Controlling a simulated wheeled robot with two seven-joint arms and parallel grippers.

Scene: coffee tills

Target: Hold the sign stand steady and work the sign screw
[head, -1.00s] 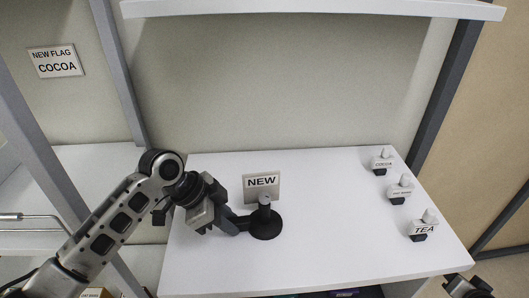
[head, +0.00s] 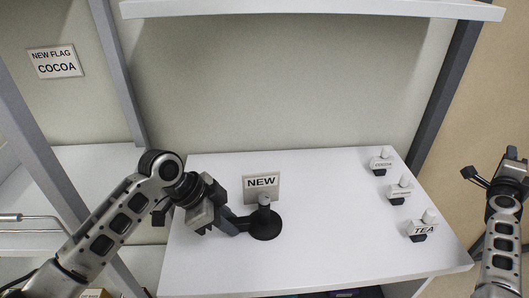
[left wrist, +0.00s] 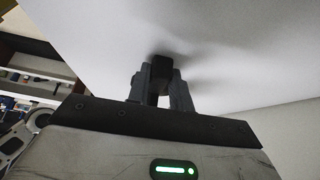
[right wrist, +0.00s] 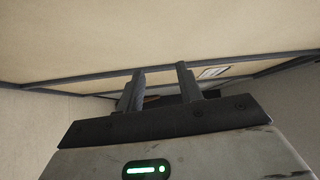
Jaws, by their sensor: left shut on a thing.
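The sign stand (head: 265,226) has a round black base and stands upright on the white table. It carries a grey plate marked NEW (head: 261,186), and a pale grey screw knob (head: 264,199) shows in front of the plate's lower edge. My left gripper (head: 246,221) comes from the left and is shut on the black stand, low near its base. In the left wrist view its fingers clasp a dark part of the stand (left wrist: 161,70). My right gripper (head: 487,172) is raised at the far right, off the table's right side. Its fingers (right wrist: 159,88) are apart and empty.
Three small tags on black feet stand along the table's right side: COCOA (head: 381,163), a middle one with small lettering (head: 400,191) and TEA (head: 422,229). A wall card reads NEW FLAG COCOA (head: 55,64). The middle of the table (head: 330,200) is clear.

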